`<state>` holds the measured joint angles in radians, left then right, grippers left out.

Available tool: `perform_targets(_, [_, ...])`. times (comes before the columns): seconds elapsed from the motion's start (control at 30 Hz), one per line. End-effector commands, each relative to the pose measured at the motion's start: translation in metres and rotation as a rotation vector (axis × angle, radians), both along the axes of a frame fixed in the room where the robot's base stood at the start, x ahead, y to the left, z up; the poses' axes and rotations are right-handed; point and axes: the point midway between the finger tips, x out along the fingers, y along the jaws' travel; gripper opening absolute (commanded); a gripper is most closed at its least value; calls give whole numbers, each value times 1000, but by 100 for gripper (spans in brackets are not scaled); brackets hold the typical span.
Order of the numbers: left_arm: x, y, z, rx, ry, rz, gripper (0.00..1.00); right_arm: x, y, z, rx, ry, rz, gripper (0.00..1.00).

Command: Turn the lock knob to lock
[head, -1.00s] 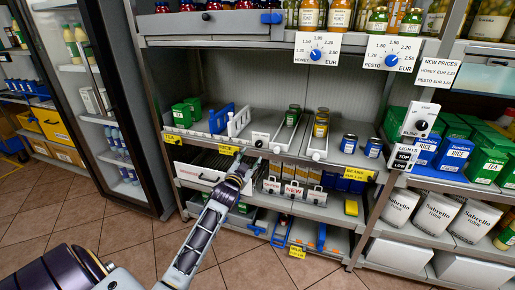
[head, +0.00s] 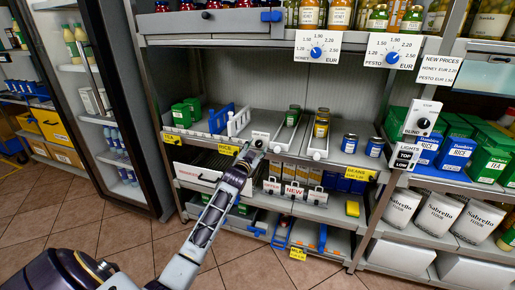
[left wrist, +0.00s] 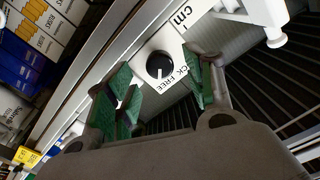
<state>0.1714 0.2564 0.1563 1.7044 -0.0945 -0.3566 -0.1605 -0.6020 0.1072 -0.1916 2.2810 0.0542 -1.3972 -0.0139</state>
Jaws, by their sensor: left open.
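The lock knob (left wrist: 159,66) is a round black knob on a white plate (left wrist: 176,83) in the left wrist view. The readable lettering is "CK" and "FREE"; a pale mark on the knob points toward the lower edge of the picture, near "FREE". In the head view the small white plate (head: 261,135) sits on the middle shelf's front edge, with its lower part hidden by my gripper. My left gripper (head: 250,150) is right in front of it. In the left wrist view its green-padded fingers (left wrist: 160,75) are open and empty, one on each side of the knob. My right gripper is out of view.
White and blue dividers (head: 236,121) stand on the shelf just left of the plate. Jars (head: 321,124) and cans (head: 350,143) stand to the right. A white drawer front (head: 195,174) lies below left. An open glass-door fridge (head: 125,110) stands at the left.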

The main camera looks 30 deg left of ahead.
Motion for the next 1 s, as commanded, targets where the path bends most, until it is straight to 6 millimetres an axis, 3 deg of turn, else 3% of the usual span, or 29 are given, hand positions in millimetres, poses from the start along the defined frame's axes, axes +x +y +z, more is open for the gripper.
perform_targets(0.4, [25, 5, -1, -1, 0, -1, 53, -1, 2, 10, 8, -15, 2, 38])
perform_targets(0.83, [28, 6, 0, -1, 0, -1, 53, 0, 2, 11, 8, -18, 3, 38])
perform_targets(1.0, [28, 6, 0, -1, 0, -1, 31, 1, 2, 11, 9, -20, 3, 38])
